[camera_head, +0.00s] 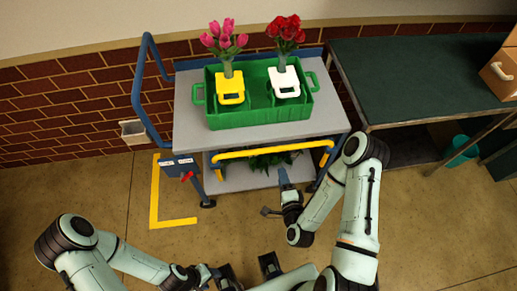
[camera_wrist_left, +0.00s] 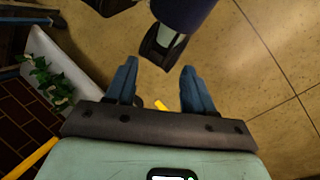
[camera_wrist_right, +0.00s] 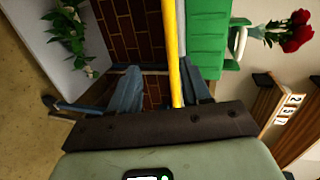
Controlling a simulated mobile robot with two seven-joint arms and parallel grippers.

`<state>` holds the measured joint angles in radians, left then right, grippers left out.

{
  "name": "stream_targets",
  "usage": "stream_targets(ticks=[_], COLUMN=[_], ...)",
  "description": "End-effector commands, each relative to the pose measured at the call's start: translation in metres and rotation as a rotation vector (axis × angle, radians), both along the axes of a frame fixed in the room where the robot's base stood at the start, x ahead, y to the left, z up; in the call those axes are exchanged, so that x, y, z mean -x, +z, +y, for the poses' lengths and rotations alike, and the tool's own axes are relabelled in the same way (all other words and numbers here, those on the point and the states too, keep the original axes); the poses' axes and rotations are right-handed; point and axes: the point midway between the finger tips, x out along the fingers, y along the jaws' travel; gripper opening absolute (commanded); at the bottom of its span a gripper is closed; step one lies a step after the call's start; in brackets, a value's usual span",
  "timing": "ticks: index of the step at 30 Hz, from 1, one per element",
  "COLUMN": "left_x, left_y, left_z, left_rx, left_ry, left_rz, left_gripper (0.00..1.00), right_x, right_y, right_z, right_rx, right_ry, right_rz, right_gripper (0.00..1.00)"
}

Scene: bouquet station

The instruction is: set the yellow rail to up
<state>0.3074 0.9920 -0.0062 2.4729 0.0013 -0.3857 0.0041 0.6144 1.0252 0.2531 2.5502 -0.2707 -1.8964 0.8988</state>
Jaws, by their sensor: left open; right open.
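The yellow rail (camera_head: 275,150) runs across the front of the cart, just below the front edge of its top deck. Its ends bend down at both sides. My right gripper (camera_head: 283,177) is open just in front of the rail, near its middle. In the right wrist view the rail (camera_wrist_right: 173,50) runs down between the open fingers (camera_wrist_right: 160,90), closer to the right finger; I cannot tell whether they touch. My left gripper (camera_wrist_left: 157,85) is open and empty above the floor, away from the cart.
The cart's grey top deck (camera_head: 187,110) carries a green crate (camera_head: 255,119) with pink tulips (camera_head: 224,38) and red roses (camera_head: 287,30). Greenery (camera_head: 268,160) lies on the lower shelf. A blue box with a red lever (camera_head: 187,175) is at the cart's left. A green-topped table (camera_head: 410,80) stands right.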

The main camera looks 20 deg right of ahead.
Motion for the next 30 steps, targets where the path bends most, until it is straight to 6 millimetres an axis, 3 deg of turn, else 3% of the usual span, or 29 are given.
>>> stream_targets(ticks=[7,16,28,30], left_x=[0.005,0.019,-0.002,-0.013], left_y=[-0.012,-0.058,-0.106,-0.115], left_z=[0.0,0.0,0.0,0.005], left_rx=[0.001,0.0,-0.012,-0.024], left_ry=[-0.001,0.0,0.018,0.029], left_rz=[0.005,0.022,-0.055,-0.086], left_gripper=[0.53,0.53,0.53,0.53], right_x=[-0.004,-0.027,-0.052,-0.057], right_y=[0.008,0.002,-0.004,-0.005], right_z=[-0.01,-0.015,-0.021,-0.023], right_rx=[-0.03,-0.026,-0.026,-0.024], right_ry=[-0.051,-0.048,-0.046,-0.049], right_rz=[-0.069,-0.071,-0.068,-0.068], right_gripper=[0.47,0.47,0.47,0.47])
